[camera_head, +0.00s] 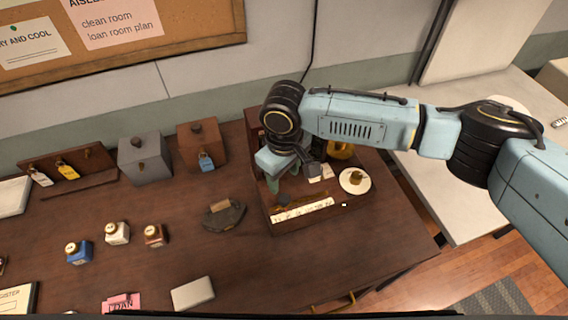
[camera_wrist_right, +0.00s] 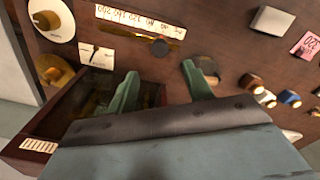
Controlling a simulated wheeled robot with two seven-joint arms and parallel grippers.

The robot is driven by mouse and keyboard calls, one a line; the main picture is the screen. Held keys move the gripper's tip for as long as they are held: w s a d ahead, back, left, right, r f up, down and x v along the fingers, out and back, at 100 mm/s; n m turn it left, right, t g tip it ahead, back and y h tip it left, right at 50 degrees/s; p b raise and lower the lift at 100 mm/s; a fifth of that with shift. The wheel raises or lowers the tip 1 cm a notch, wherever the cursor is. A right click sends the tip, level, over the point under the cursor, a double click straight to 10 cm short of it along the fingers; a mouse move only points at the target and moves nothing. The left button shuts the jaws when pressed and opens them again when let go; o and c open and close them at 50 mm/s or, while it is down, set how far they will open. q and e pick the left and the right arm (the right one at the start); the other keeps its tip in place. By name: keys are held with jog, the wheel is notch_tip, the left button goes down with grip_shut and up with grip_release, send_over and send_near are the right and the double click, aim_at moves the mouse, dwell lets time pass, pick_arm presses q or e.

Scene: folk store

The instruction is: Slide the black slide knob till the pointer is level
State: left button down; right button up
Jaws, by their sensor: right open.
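The black slide knob (camera_head: 284,199) sits on a brass bar beside a white numbered scale strip (camera_head: 302,210) on a dark wooden balance stand (camera_head: 345,213). My right gripper (camera_head: 281,180) hangs over the stand behind the knob. Its green fingers (camera_wrist_right: 158,78) are apart, with nothing between them. My left gripper is not in view.
A white dish (camera_head: 364,188) with a brass weight sits right of the knob. A brass piece (camera_head: 340,150) stands behind. A dark stone-like object (camera_head: 224,214) lies left of the stand, with small jars and grey and brown boxes farther left.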

aim_at(284, 198)
jog(key=shift+f, duration=1.15)
notch_tip(284, 198, down, 8)
jog(key=b, duration=0.6)
jog(key=shift+r, duration=0.4)
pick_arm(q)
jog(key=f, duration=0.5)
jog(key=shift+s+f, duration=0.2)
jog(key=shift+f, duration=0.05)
pick_arm(e)
jog(key=c, duration=0.7)
